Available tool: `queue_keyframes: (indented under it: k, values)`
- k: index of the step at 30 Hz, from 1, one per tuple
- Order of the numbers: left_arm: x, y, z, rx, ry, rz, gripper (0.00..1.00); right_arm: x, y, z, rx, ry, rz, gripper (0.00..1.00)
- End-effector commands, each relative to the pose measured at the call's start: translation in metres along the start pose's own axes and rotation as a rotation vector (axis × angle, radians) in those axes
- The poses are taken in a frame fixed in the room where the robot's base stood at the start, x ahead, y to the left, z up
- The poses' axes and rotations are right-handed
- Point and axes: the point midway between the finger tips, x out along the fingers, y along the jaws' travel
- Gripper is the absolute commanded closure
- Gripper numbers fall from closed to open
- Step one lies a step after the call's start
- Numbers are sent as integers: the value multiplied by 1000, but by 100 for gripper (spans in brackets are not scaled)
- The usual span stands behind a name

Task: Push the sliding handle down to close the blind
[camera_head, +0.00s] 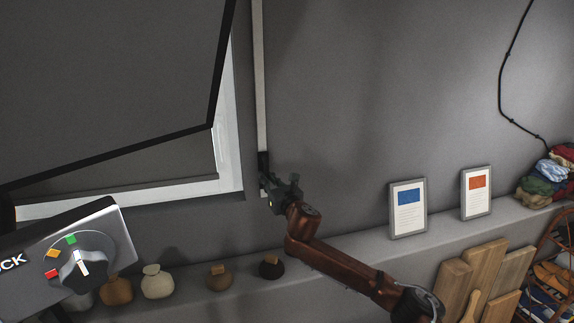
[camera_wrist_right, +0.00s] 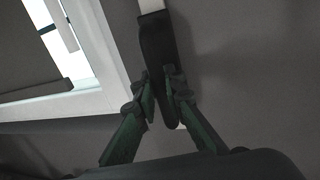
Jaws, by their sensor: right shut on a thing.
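The sliding handle (camera_wrist_right: 157,45) is a dark, rounded piece on a pale vertical rail (camera_head: 260,85) beside the window. In the head view the handle (camera_head: 263,163) sits near the rail's lower part, partly hidden by my gripper. My right gripper (camera_head: 272,190) is at the handle. In the right wrist view its two green-grey fingers (camera_wrist_right: 160,98) are closed on the handle's lower part from both sides. The dark blind (camera_head: 110,75) covers most of the window, with its lower bar slanting in the picture. My left gripper is not in view.
A ledge (camera_head: 340,258) below holds several small pots and two framed cards (camera_head: 408,208). Folded cloths (camera_head: 550,175) lie at its right end. Wooden boards (camera_head: 485,280) stand below. A grey box with a dial (camera_head: 75,258) is at lower left.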

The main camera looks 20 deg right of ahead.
Motion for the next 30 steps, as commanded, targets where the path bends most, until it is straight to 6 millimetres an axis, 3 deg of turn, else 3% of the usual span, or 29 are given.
queue_keyframes:
  k: [1, 6, 12, 19, 20, 21, 27, 30]
  values:
    - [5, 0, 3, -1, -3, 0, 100, 2, 2, -12, 0, 3, 3, 100]
    - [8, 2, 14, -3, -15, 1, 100, 3, 6, -27, 1, 3, 6, 100]
    - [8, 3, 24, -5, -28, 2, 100, 2, 6, -30, 1, 2, 7, 100]
    - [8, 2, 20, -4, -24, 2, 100, 2, 5, -30, 1, 2, 6, 100]
    - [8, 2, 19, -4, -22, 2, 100, 2, 5, -30, 1, 2, 6, 88]
    - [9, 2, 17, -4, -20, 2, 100, 2, 5, -29, 1, 1, 6, 85]
    - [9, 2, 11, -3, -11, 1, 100, 2, 4, -29, 1, 1, 6, 72]
    - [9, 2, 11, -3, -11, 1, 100, 2, 4, -29, 1, 0, 6, 72]
